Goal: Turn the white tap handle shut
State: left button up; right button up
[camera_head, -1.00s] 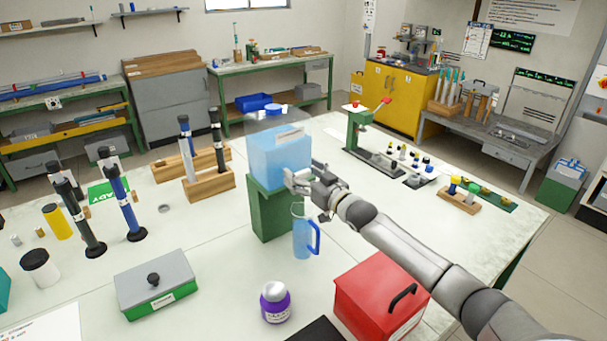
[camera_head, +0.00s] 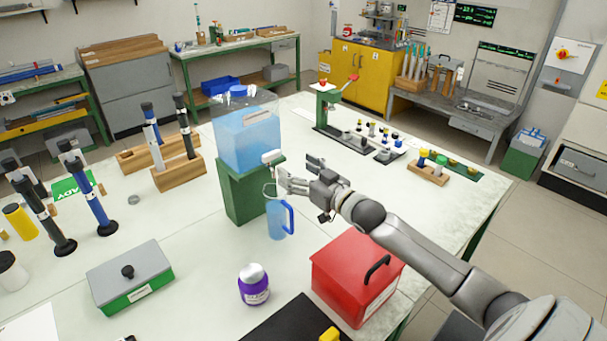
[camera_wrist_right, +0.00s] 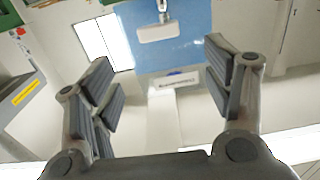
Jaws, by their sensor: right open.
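The white tap handle (camera_head: 272,157) is at the front right of a clear tank of blue water (camera_head: 245,140), which stands on a green stand (camera_head: 246,195). My right gripper (camera_head: 297,172) is open and empty, just right of the handle and apart from it. In the right wrist view the gripper (camera_wrist_right: 160,75) has its fingers spread wide. The white handle (camera_wrist_right: 158,32) shows beyond the fingertips, roughly centred between them, against the blue water. A blue jug (camera_head: 277,222) stands below the tap. My left gripper is not in view.
A red box (camera_head: 350,285) with a black handle stands below my right forearm. A purple-labelled jar (camera_head: 254,288) and a grey-green box (camera_head: 130,280) stand at the front. A green press (camera_head: 325,105) stands behind right. The table is clear around the jug.

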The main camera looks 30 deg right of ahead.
jog(key=shift+s+d, duration=0.15)
jog(key=shift+s, duration=0.8)
